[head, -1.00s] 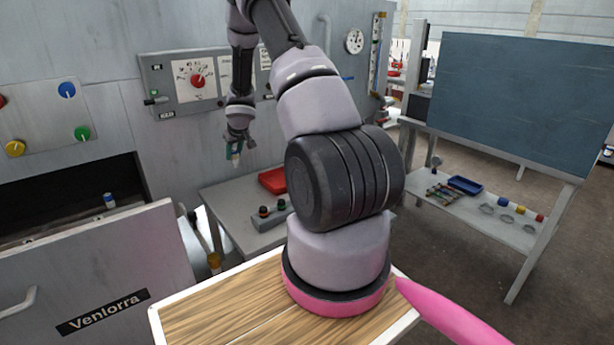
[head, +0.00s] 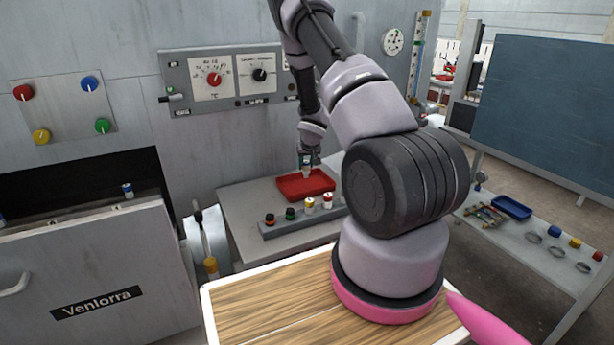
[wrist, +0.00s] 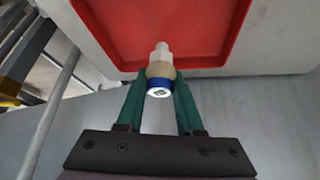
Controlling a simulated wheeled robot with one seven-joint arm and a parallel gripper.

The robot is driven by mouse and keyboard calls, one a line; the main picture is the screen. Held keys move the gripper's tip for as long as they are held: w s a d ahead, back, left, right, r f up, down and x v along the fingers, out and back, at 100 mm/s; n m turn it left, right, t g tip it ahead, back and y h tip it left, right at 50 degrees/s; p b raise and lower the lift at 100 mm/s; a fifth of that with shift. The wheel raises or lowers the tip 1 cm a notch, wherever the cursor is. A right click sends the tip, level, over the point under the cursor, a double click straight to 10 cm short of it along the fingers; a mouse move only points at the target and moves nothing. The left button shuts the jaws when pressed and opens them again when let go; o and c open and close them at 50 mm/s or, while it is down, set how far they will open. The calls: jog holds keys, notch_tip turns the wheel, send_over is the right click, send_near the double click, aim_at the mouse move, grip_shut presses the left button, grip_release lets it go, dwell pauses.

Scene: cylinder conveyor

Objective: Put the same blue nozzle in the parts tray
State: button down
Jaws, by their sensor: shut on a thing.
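My gripper (wrist: 159,92) is shut on a nozzle with a blue band (wrist: 160,84), a tan collar and a pale tip. The nozzle's pale tip points toward the red tray (wrist: 205,67) in the wrist view, overlapping its near edge. In the head view, my gripper (head: 307,158) is over the back of the red tray (head: 292,188) on the grey side table. I cannot tell exactly how high the nozzle is. The red tray looks empty.
A rack (head: 290,228) with several coloured-top nozzles stands in front of the red tray. Another blue-banded part (head: 128,190) stands in the open drawer at left. A blue tray (head: 512,207) lies on the right shelf. A wooden top (head: 270,305) is nearest.

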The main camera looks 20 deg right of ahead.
aim_at(306, 170)
jog(key=shift+a+f, duration=0.1)
jog(key=shift+f, duration=2)
jog(key=shift+f, duration=0.1)
jog(key=c, duration=0.5)
grip_release()
jog(key=shift+c, duration=0.2)
